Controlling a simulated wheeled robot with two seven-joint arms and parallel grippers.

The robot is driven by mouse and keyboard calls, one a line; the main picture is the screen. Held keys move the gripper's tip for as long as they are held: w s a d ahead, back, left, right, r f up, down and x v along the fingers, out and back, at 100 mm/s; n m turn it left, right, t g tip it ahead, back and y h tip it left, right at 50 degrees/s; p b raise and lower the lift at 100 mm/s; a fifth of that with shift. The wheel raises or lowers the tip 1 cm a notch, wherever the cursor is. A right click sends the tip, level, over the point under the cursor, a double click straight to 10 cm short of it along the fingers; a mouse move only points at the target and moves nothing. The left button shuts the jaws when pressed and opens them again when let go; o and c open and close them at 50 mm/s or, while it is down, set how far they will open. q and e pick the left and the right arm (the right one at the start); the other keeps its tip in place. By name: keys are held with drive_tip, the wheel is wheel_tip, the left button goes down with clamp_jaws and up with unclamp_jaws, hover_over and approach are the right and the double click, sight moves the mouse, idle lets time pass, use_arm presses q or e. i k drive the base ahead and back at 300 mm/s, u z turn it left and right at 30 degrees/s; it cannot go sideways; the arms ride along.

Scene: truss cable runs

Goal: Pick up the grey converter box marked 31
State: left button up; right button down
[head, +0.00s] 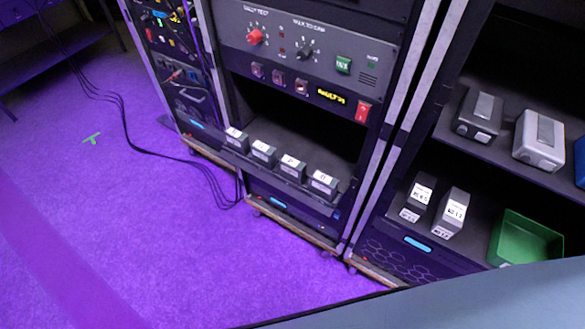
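Several small dark grey boxes with white labels stand in a slanting row on the open shelf of the middle rack. From left to right they are a first box (236,140), a second box (263,154), a third box (291,168) and the rightmost box (323,184). Their label marks are too small to read surely, so I cannot tell which one is marked 31. Neither of my grippers is in view.
The right rack holds grey cases (540,139), white-labelled boxes (451,212) and a green bin (525,240). Black cables (125,125) lie on the purple floor, left.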

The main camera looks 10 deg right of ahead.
sight(294, 170)
drive_tip(key=u, duration=1.1)
drive_tip(key=i, duration=2.05)
drive_tip(key=z, duration=1.95)
